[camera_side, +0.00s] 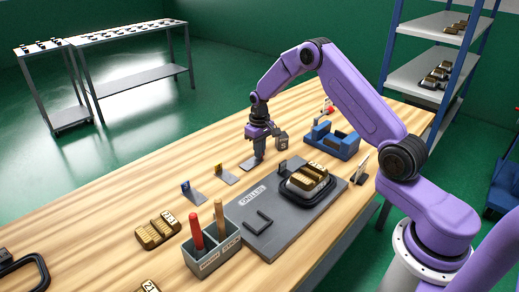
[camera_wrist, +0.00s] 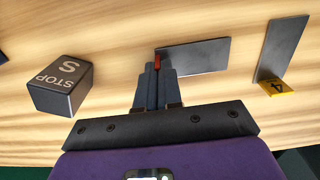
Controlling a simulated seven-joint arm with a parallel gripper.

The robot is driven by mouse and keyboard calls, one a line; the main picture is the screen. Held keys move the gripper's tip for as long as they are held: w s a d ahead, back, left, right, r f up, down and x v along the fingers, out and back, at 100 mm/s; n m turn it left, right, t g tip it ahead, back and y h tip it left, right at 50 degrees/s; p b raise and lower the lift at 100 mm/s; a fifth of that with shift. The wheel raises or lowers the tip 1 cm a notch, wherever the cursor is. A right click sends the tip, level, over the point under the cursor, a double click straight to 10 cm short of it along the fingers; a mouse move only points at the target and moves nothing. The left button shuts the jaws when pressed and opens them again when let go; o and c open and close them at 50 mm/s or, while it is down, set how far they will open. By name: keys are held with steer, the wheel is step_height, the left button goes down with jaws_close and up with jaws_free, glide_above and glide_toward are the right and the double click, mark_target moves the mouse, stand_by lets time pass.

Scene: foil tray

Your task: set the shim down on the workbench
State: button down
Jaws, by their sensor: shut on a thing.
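The shim (camera_wrist: 198,57) is a thin flat grey plate with a red tab at one end. My gripper (camera_wrist: 157,66) is shut on the red tab, and the plate sticks out to the right in the wrist view. In the side view my gripper (camera_side: 260,158) points down at the middle of the workbench (camera_side: 130,192), with the shim (camera_side: 249,164) at its tips. The plate looks flat and very close to the wooden top; I cannot tell whether it touches. The fingers hide most of the tab.
A dark STOP block (camera_wrist: 60,87) stands left of my gripper in the wrist view. A shim with a yellow tab (camera_wrist: 283,50) lies to the right. The side view shows a blue-tabbed shim (camera_side: 194,193), a grey fixture plate (camera_side: 262,222) and a blue holder (camera_side: 332,143).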

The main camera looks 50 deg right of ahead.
steer(key=c, duration=1.5)
jaws_free()
steer(key=shift+c, duration=0.2)
steer(key=shift+r, duration=0.15)
steer(key=shift+r, duration=2.1)
steer(key=o, duration=0.6)
steer(key=shift+c, duration=0.2)
steer(key=shift+r, duration=0.15)
